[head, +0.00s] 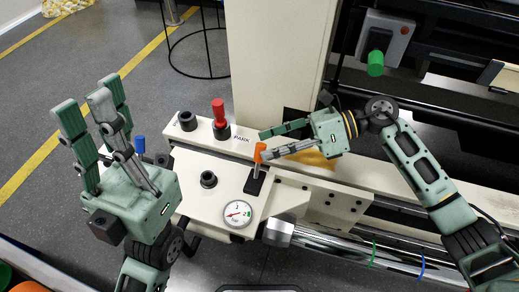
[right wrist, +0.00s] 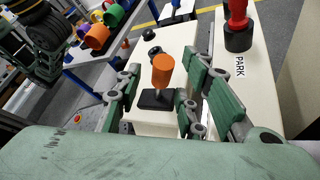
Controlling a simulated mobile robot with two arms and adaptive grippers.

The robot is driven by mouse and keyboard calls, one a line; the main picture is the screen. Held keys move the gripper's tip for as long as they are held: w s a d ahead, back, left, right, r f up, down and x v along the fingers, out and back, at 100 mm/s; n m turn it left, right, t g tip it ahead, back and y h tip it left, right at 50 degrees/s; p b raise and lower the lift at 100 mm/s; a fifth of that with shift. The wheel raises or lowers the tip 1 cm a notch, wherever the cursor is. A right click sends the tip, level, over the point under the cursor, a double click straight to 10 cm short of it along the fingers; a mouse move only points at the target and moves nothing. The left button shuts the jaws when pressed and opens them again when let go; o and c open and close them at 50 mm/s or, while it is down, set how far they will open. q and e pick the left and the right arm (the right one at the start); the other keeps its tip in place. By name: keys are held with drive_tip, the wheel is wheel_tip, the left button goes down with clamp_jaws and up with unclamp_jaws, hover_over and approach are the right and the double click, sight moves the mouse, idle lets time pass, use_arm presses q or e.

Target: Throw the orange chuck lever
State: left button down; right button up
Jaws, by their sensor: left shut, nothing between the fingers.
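The orange chuck lever (head: 259,153) stands on a black base plate (head: 255,184) on the cream machine panel. It also shows in the right wrist view (right wrist: 163,74), upright on its dark stem. My right gripper (head: 264,145) is open, with its fingertips at the lever. In the right wrist view its fingers (right wrist: 155,98) are spread to either side of the lever, with gaps visible. I cannot tell whether any finger touches it. My left gripper (head: 92,107) is shut and empty, raised at the left, away from the lever.
On the panel are a red-topped lever (head: 219,112) by the PARK label, black knobs (head: 208,180) and a pressure gauge (head: 237,213). A blue-topped lever (head: 140,145) is at the panel's left end. A cream column (head: 275,55) rises behind.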

sight(259, 152)
drive_tip(key=shift+b+x, duration=0.3)
drive_tip(key=shift+x, duration=1.6)
drive_tip(key=shift+d, duration=0.1)
clamp_jaws()
